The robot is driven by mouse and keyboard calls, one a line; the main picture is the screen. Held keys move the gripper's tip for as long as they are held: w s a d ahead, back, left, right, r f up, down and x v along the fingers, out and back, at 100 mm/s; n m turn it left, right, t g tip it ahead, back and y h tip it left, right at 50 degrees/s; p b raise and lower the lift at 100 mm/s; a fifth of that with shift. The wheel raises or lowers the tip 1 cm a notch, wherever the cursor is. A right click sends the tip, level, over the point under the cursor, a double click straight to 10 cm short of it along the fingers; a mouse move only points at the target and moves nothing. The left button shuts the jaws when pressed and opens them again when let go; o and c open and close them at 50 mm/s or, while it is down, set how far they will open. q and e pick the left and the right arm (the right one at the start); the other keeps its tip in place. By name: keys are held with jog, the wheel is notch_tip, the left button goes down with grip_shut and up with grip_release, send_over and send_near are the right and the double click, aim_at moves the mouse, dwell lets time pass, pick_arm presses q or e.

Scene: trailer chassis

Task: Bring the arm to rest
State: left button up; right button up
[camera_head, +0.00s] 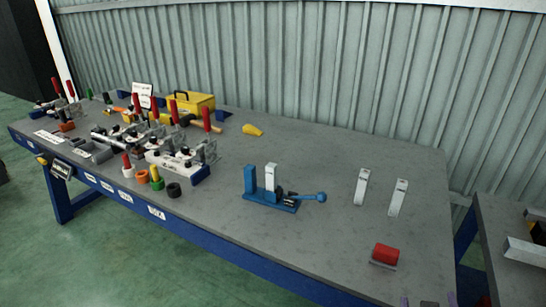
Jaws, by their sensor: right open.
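My right gripper (428,301) shows only as small tips at the bottom edge, right of centre, at the front right corner of the grey workbench (330,165). It is open, with nothing visible between the tips. The rest of it and its arm are cut off by the frame. A red block on a grey base (385,255) stands on the bench just up and left of the tips, apart from them. My left gripper is not in view.
Red-handled clamps, coloured cylinders and a yellow toolbox (192,103) crowd the left. A second table (500,225) stands at the right. Bench around the red block is clear.

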jog(key=s+d+f+m+g, duration=0.3)
jog(key=f+m, duration=0.1)
jog(key=f, duration=0.3)
jog(key=s+d+f+m+g+y, duration=0.1)
jog(key=s+d+f+m+g, duration=0.15)
jog(key=f+m, duration=0.3)
jog(key=s+d+f+m+g, duration=0.3)
jog(key=s+f+m, duration=0.1)
jog(key=f, duration=0.3)
jog(key=s+d+f+m+g, duration=0.3)
jog(key=s+d+f+m, duration=0.1)
jog(key=s+m, duration=0.55)
jog(key=s+d+f+m+g, duration=0.3)
jog(key=s+d+m, duration=0.2)
jog(key=s+m, duration=0.45)
jog(key=s+a+f+m+y, duration=0.1)
jog(key=a+f, duration=0.3)
jog(key=a, duration=0.9)
jog(key=s+a+f+m+y, duration=0.1)
jog(key=a+f+y, duration=0.3)
jog(key=a, duration=0.9)
jog(key=shift+s+a, duration=0.4)
jog(key=shift+s, duration=0.1)
